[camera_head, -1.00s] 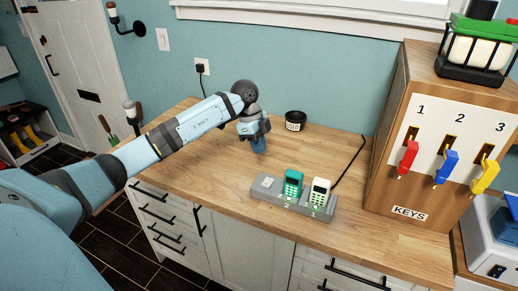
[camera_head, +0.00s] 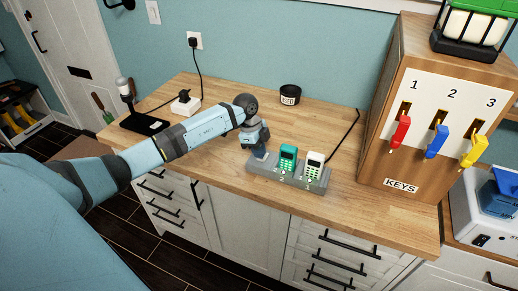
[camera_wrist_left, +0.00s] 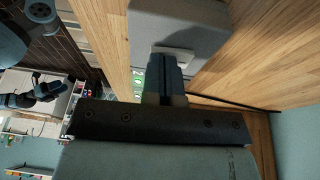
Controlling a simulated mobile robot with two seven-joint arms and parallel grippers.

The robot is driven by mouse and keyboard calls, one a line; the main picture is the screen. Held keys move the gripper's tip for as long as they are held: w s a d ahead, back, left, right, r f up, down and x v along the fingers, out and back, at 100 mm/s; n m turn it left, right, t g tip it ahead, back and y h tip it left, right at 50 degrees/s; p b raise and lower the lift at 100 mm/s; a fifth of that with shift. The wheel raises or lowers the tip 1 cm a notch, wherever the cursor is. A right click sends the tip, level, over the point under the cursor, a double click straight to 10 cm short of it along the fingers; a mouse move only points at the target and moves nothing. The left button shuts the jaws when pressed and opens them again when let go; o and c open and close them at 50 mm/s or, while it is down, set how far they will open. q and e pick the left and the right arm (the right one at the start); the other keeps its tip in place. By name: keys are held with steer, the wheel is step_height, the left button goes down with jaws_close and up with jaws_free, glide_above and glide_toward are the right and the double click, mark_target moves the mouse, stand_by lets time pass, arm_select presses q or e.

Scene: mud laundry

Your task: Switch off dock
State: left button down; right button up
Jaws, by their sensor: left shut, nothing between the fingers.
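The grey dock (camera_head: 312,185) lies on the wooden counter, with a teal handset (camera_head: 287,161) and a white handset (camera_head: 313,166) standing in it. My left gripper (camera_head: 260,153) is shut and empty, pointing down at the dock's left end. It hides the light switch there in the head view. In the left wrist view, the shut fingers (camera_wrist_left: 165,85) are right beside the pale switch (camera_wrist_left: 184,60) on the dock (camera_wrist_left: 190,22) and cover part of it. I cannot tell whether they touch it. What looks like my right gripper (camera_wrist_left: 48,90) is small at the left of that view.
A wooden key cabinet (camera_head: 376,165) with red, blue and yellow keys stands right of the dock. A black cable (camera_head: 345,138) runs behind the dock. A dark tin (camera_head: 290,95) stands at the back. A white power strip (camera_head: 186,105) and black pad (camera_head: 144,123) lie left.

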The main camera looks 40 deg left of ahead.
arm_select(q)
steer(key=shift+s+f, duration=0.2)
steer(key=shift+f, duration=0.05)
steer(key=shift+w, duration=0.15)
steer(key=shift+w+r, duration=0.15)
steer(key=shift+w, duration=0.2)
steer(key=shift+w+a, duration=0.1)
steer(key=shift+w, duration=0.3)
steer(key=shift+r, duration=0.1)
